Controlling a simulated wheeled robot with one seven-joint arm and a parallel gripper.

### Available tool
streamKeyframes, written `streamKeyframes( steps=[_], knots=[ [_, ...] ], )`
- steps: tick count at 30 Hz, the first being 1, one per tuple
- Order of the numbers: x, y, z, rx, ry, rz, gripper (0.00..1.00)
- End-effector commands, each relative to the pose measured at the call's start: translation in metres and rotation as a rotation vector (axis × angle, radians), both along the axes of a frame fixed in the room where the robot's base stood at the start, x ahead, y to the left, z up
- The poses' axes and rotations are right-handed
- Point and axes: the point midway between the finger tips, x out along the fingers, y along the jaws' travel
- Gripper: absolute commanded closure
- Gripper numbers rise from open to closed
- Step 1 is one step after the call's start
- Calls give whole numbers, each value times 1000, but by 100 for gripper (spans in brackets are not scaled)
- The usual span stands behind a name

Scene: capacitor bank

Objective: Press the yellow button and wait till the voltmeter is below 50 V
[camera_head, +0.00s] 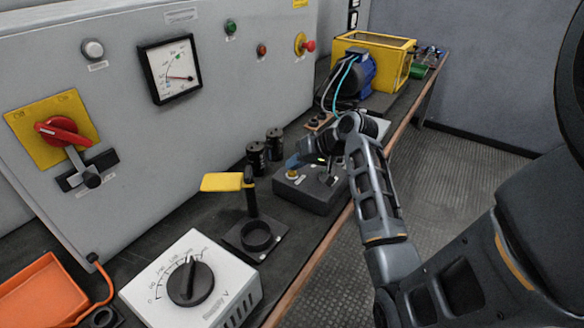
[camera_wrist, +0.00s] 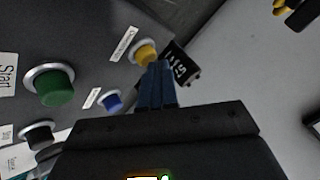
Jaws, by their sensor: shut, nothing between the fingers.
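The voltmeter (camera_head: 171,69) is a white square dial in a black frame on the grey cabinet. Its red needle lies nearly level and points right; the numbers are too small to read. The yellow button (camera_head: 292,174) is on the dark control box (camera_head: 312,195) on the bench. It also shows in the wrist view (camera_wrist: 145,52), in a pale ring. My gripper (camera_head: 293,161) is shut and empty, its blue fingertips right at the button. In the wrist view the fingertips (camera_wrist: 158,68) overlap the button's lower right edge. I cannot tell whether they touch or press it.
A green button (camera_wrist: 54,88), a blue button (camera_wrist: 111,102) and a black one (camera_wrist: 40,136) are near the yellow one. Black capacitors (camera_head: 265,150) and a yellow-flagged stand (camera_head: 250,200) are close by. A white dial box (camera_head: 190,285) stands in front.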

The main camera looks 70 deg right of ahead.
Motion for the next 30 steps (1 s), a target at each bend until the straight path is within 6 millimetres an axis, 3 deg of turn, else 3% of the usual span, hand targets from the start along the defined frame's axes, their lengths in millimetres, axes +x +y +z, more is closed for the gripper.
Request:
streamKeyframes(
  steps=[9, 22, 30],
  knots=[
    [0, 0, 19, 1, 1, 1, 100],
    [0, 0, 22, 0, 0, 0, 100],
    [0, 0, 45, -1, 0, 1, 100]
  ],
)
